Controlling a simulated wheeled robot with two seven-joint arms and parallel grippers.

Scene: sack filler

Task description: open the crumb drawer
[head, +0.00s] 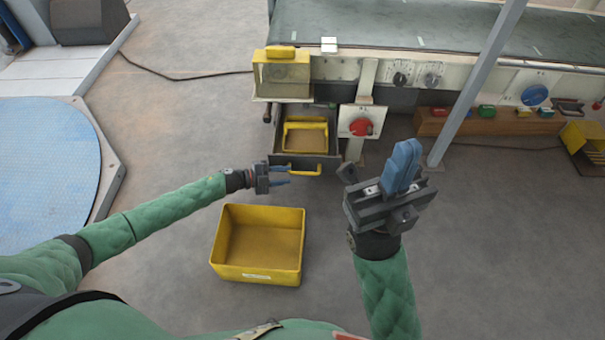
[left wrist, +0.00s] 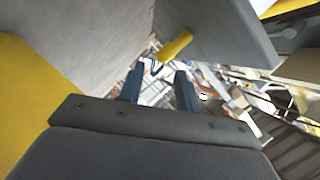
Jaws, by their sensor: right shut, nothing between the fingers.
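The crumb drawer (head: 338,154) is a dark grey drawer under the machine's bench. It stands pulled out, with its inside showing and a yellow tray (head: 305,136) in it. Its yellow bar handle (head: 304,171) is on the front; it also shows in the left wrist view (left wrist: 176,44), beyond the fingertips. My left gripper (head: 287,176) is open beside the left end of the handle, with a gap between its blue fingers; nothing shows held in the left wrist view (left wrist: 159,75). My right gripper (head: 411,148) is shut and empty, raised right of the drawer.
A yellow open bin (head: 256,274) stands on the floor below my left gripper. A red knob (head: 361,127) is on a panel right of the drawer. A slanted grey post (head: 478,82) stands behind my right gripper. A blue platform (head: 45,165) is at the left.

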